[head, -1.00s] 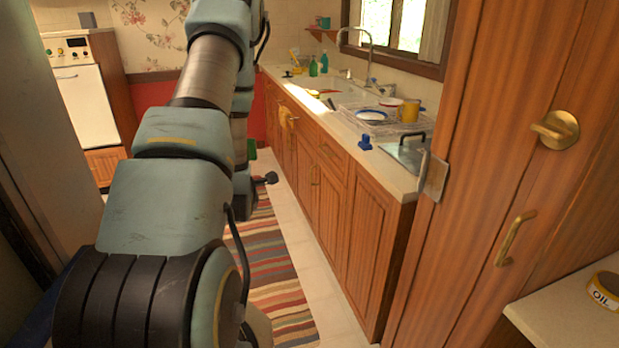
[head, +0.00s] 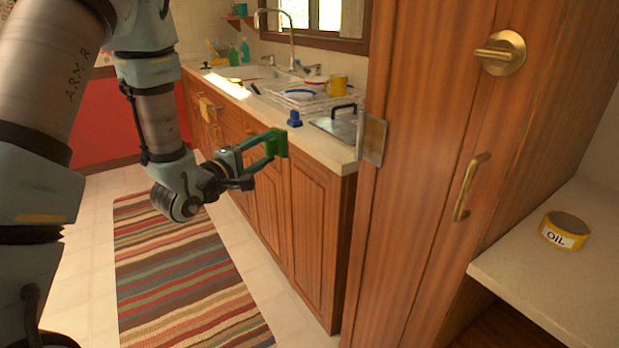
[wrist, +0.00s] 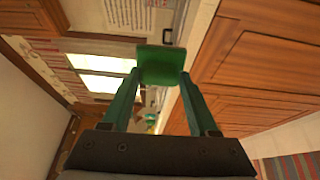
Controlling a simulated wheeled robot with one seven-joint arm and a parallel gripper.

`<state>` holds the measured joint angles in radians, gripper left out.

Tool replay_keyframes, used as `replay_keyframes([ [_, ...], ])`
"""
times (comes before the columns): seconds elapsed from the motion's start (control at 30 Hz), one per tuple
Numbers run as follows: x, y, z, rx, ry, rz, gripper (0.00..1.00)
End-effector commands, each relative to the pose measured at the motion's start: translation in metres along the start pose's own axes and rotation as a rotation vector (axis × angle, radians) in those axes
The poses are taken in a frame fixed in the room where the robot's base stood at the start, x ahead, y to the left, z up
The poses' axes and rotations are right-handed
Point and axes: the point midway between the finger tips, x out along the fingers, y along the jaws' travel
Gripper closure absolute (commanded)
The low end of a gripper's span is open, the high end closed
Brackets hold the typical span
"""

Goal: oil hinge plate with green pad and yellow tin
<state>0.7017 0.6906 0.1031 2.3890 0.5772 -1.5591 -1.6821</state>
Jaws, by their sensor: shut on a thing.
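My gripper (head: 268,150) is shut on the green pad (head: 276,142), held in the air in front of the counter's cabinet doors. In the wrist view the pad (wrist: 161,65) sits between the two green fingertips. The metal hinge plate (head: 371,138) is on the left edge of the wooden door, to the right of my gripper and apart from it. The yellow tin (head: 566,231), labelled OIL, stands on the pale shelf at the right, far from my gripper. The tin's top looks dark inside.
The wooden door (head: 430,110) has a brass knob (head: 500,53) and a brass handle (head: 470,188) that stick out. A pale shelf (head: 520,262) is at the right. The counter holds a blue object (head: 294,119), a dish rack and a yellow mug (head: 336,83). Floor by the striped rug (head: 185,270) is clear.

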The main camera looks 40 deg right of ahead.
Motion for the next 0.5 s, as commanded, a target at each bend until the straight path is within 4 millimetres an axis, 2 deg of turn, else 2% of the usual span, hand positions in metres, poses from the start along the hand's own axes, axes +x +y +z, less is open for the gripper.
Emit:
replay_keyframes([
  [0.03,0.006,-0.007,0.025,0.004,-0.065,0.0,1.0],
  [0.1,0.011,-0.008,0.055,0.009,-0.144,-0.002,1.0],
  [0.2,0.013,-0.01,0.086,0.015,-0.229,-0.005,1.0],
  [0.33,0.014,-0.011,0.11,0.02,-0.293,-0.008,1.0],
  [0.5,0.019,-0.01,0.12,0.022,-0.315,-0.009,1.0],
])
